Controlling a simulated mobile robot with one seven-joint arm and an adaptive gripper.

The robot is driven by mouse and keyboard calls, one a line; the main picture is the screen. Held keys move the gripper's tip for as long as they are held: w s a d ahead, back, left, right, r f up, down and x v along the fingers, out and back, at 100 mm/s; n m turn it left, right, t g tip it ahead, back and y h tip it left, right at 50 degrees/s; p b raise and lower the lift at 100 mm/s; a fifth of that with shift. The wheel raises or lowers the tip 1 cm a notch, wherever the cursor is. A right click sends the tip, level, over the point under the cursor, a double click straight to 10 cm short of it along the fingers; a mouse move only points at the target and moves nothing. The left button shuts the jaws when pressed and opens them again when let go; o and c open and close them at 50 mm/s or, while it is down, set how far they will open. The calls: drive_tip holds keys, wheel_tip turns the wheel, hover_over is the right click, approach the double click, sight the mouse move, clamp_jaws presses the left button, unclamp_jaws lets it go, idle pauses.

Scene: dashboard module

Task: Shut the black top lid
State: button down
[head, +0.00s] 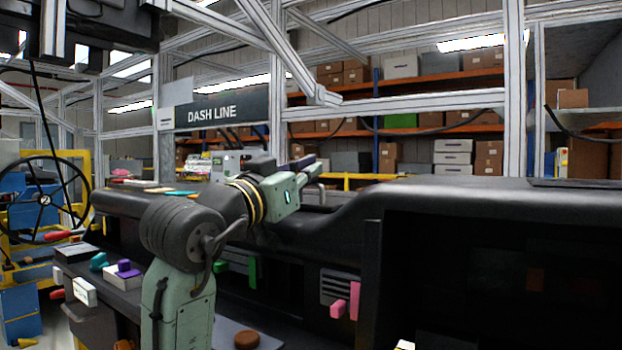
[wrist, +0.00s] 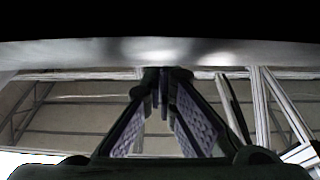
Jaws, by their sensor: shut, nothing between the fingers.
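My gripper (head: 305,163) is over the top of the black dashboard (head: 440,192), near a dip in it. In the wrist view, my gripper's (wrist: 160,85) purple-padded fingers come together at their tips, empty. A dark, smooth surface with a grey, shiny lower edge (wrist: 160,50) spans the top of the wrist view just beyond the fingertips; I cannot tell whether it is the lid or the dashboard. A flat black panel (head: 580,183) lies on the dashboard top at the far right. I cannot tell for certain which part is the black top lid.
A lower ledge (head: 125,292) at the left holds small coloured parts. Pink handles (head: 354,300) and green handles (head: 252,270) stick out from the dashboard front. A steering wheel (head: 45,200) stands at the left. Metal frame posts (head: 515,100) and stocked shelves stand behind.

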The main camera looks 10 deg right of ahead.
drive_tip(key=shift+s+a+f, duration=0.25)
drive_tip(key=shift+f, duration=0.3)
idle(0.4)
